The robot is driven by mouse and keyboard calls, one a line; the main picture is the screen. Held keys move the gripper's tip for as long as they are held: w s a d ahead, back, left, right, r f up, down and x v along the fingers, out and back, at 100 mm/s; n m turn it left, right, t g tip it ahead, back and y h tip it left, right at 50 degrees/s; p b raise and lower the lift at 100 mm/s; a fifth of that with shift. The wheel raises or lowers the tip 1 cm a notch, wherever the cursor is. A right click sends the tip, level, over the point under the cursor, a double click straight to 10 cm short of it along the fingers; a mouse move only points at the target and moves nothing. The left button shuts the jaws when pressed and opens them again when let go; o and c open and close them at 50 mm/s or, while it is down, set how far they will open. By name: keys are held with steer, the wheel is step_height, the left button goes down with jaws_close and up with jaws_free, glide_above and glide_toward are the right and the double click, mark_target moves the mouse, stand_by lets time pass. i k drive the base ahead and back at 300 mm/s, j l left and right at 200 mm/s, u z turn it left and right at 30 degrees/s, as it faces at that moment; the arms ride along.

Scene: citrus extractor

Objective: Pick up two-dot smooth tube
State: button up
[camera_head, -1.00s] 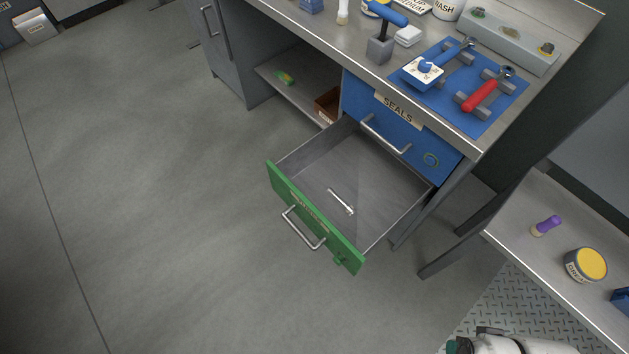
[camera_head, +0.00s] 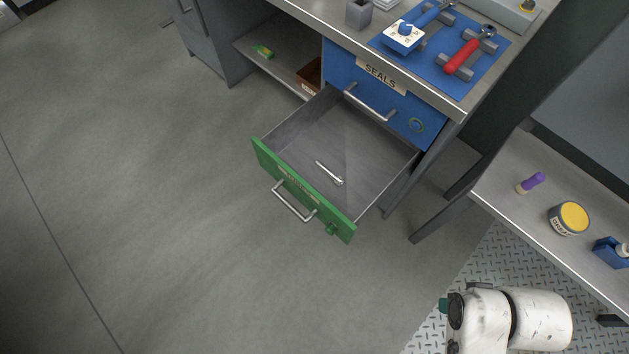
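A thin, pale tube-like piece (camera_head: 329,172) lies alone on the floor of the open drawer (camera_head: 375,160) with the green front. It lies at a slant, and one end looks wider. It is too small to make out any dots or whether its surface is smooth, so I cannot confirm it is the two-dot smooth tube. My gripper's fingers do not show. A white, scuffed part that looks like my arm is at the bottom right, well apart from the drawer.
The shut blue SEALS drawer (camera_head: 365,92) is above the open one. A blue mat (camera_head: 462,78) with a red-handled tool (camera_head: 461,57) lies on the bench. A side table (camera_head: 510,190) at right bears a purple-topped item (camera_head: 531,183) and a yellow-lidded tin (camera_head: 570,218). Floor at left is clear.

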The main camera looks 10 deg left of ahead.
mark_target(339, 180)
steer(key=i+u, duration=0.25)
steer(key=i, duration=0.15)
steer(key=i+l+u, duration=0.3)
steer(key=i+j, duration=0.1)
steer(key=i, duration=0.05)
